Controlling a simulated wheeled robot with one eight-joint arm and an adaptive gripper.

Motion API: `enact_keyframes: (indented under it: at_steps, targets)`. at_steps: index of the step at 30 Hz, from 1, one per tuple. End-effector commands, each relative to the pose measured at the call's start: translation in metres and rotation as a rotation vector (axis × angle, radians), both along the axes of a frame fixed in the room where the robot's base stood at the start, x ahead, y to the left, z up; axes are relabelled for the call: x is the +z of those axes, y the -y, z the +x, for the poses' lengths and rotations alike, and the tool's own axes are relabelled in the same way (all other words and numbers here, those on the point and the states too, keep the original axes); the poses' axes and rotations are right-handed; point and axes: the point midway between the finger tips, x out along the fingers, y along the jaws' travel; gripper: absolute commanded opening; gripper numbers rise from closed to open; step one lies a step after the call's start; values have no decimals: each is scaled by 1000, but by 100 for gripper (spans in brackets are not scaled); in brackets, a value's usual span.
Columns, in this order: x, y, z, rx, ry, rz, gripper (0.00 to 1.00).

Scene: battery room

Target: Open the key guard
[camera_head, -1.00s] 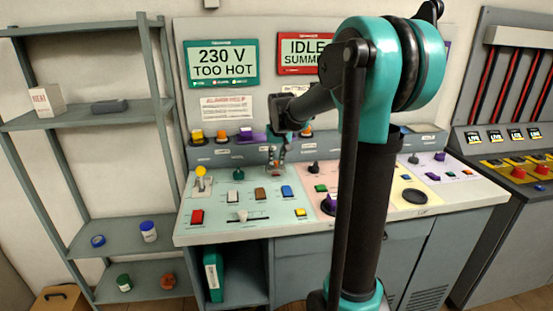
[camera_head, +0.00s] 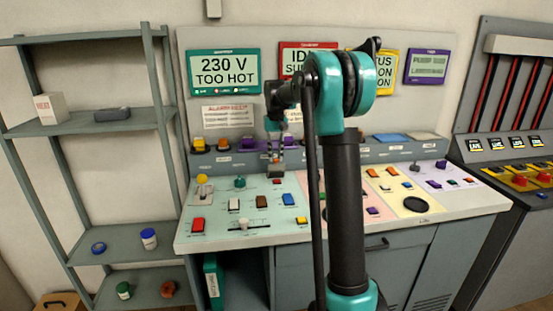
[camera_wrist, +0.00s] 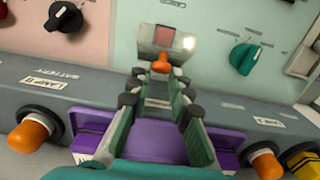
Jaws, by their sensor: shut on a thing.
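The key guard (camera_wrist: 150,36) is a greyish, see-through-looking box with a reddish square in it, on the pale green panel at the top middle of the wrist view. An orange knob (camera_wrist: 161,62) sticks out from its near edge. My gripper (camera_wrist: 160,77) is closed on this knob, its green-padded fingers reaching in from below. In the head view my gripper (camera_head: 275,160) is low over the back of the pale green panel, and its fingers hide much of the guard. How far the guard is tilted I cannot tell.
A teal knob (camera_wrist: 244,57) sits right of the guard. A purple block (camera_wrist: 150,143) and orange buttons (camera_wrist: 31,132) line the ledge under my fingers. Coloured buttons and a slider (camera_head: 244,225) lie in front. A shelf (camera_head: 85,122) stands at the left.

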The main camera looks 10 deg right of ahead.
Motion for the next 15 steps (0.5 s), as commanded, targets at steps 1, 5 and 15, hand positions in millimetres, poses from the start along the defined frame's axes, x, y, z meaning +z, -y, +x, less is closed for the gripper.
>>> enact_keyframes:
  at_steps: [1,5,15]
  targets:
    - [-2,0,6,0,4,0,0]
    - [-3,0,14,0,7,0,0]
    - [-4,0,22,0,6,0,8]
